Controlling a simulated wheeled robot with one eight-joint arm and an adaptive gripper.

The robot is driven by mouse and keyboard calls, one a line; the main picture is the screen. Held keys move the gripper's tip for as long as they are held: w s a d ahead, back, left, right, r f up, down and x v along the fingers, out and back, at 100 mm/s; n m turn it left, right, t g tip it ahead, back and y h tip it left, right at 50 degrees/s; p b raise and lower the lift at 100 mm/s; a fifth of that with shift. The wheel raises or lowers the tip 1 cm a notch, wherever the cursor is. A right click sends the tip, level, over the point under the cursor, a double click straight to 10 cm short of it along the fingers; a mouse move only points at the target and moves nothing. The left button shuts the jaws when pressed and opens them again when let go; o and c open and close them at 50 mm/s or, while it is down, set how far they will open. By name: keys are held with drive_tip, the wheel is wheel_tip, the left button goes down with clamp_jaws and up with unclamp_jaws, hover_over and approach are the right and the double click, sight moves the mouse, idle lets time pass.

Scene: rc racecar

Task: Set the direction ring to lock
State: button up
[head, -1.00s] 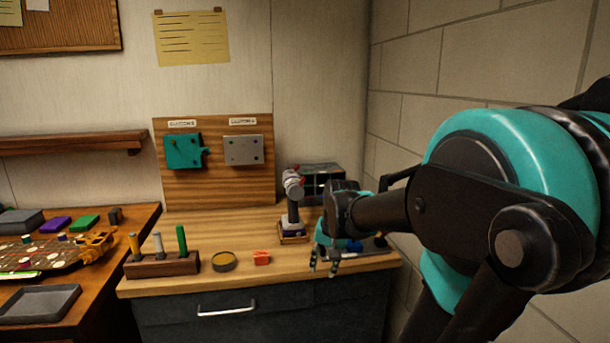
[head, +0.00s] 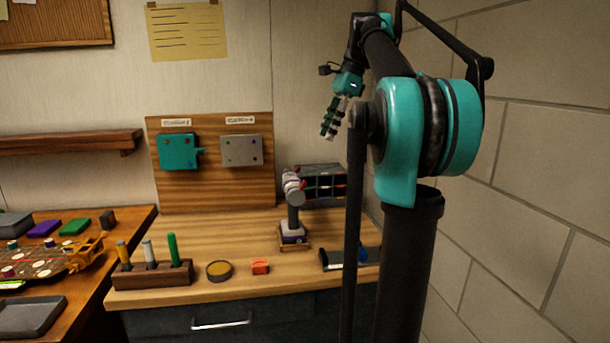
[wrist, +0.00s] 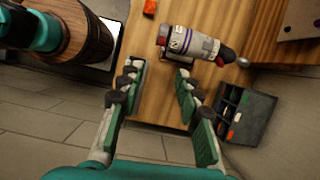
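A handheld power driver (head: 293,205) stands upright in a small wooden stand (head: 293,241) on the bench, with a light grey head and a red part near the top. It also shows in the wrist view (wrist: 192,43), with a purple band and a red part. The direction ring and its setting are too small to make out. My gripper (head: 331,118) is raised above and to the right of the driver in the head view. In the wrist view my gripper (wrist: 157,80) is open and empty, with the driver beyond its fingertips, apart from it.
A compartment organizer (head: 322,185) stands behind the driver. A dark tray (head: 338,260) lies at the bench's right end. A brick wall (head: 540,200) bounds the right side.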

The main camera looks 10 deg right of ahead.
sight(305, 181)
drive_tip(key=shift+m, duration=0.4)
drive_tip(key=x, duration=1)
drive_tip(key=a+x, duration=0.1)
drive_tip(key=x, duration=0.4)
drive_tip(key=shift+c, duration=0.2)
drive_tip(key=shift+r, duration=0.1)
clamp_jaws()
